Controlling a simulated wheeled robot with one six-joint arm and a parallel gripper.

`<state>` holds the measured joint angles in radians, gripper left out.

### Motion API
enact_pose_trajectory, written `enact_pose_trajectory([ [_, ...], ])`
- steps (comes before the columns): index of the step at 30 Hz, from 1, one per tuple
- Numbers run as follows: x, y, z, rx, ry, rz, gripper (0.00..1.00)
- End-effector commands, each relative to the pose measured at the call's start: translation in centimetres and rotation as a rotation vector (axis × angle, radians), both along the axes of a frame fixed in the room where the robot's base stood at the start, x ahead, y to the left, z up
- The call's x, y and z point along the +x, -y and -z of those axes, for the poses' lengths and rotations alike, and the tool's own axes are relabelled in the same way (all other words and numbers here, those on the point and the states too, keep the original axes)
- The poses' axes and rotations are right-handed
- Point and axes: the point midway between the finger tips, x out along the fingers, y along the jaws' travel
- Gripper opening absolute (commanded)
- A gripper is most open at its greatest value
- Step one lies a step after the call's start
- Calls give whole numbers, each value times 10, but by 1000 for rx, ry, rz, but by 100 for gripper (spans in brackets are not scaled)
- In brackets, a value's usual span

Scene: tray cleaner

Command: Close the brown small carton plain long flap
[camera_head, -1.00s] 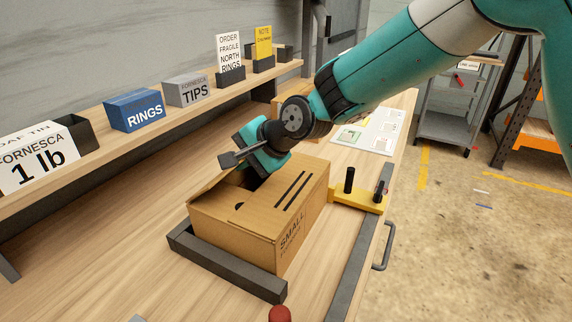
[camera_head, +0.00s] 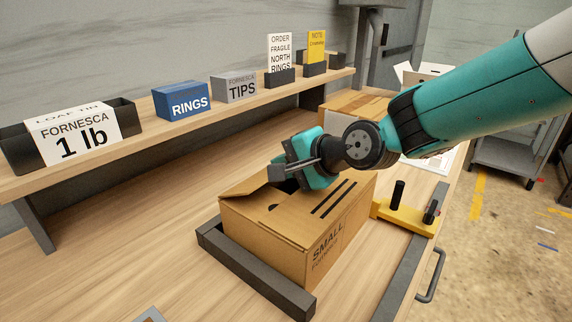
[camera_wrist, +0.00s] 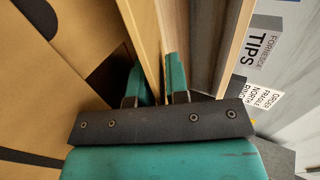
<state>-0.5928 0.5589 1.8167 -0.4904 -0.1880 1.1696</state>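The brown small carton (camera_head: 268,232) sits on the bench against a dark corner stop. On its top, a panel with two black stripes (camera_head: 327,203) lies folded down. The plain long flap (camera_head: 249,183) on the far left side is slightly raised, with a dark gap under it. My gripper (camera_head: 290,172) is at the far edge of the carton top, by the raised flap, and hides part of it. In the wrist view, the two teal fingers (camera_wrist: 157,86) stand apart at a cardboard edge. I cannot tell whether they touch it.
A shelf with a white 1 lb box (camera_head: 72,135), a blue RINGS box (camera_head: 181,101) and a grey TIPS box (camera_head: 234,88) runs behind the carton. A yellow fixture with black posts (camera_head: 405,217) stands right of it.

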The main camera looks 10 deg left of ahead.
Motion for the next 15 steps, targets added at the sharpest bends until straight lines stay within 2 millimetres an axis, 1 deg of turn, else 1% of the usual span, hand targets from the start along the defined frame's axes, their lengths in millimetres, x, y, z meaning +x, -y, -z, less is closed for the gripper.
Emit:
enact_pose_trajectory([
  [1, 0, 0, 0, 0, 0, 0, 27],
  [2, 0, 0, 0, 0, 0, 0, 30],
  [11, 0, 2, -1, 0, 0, 1, 30],
  [15, -5, 13, -8, 1, 1, 2, 30],
])
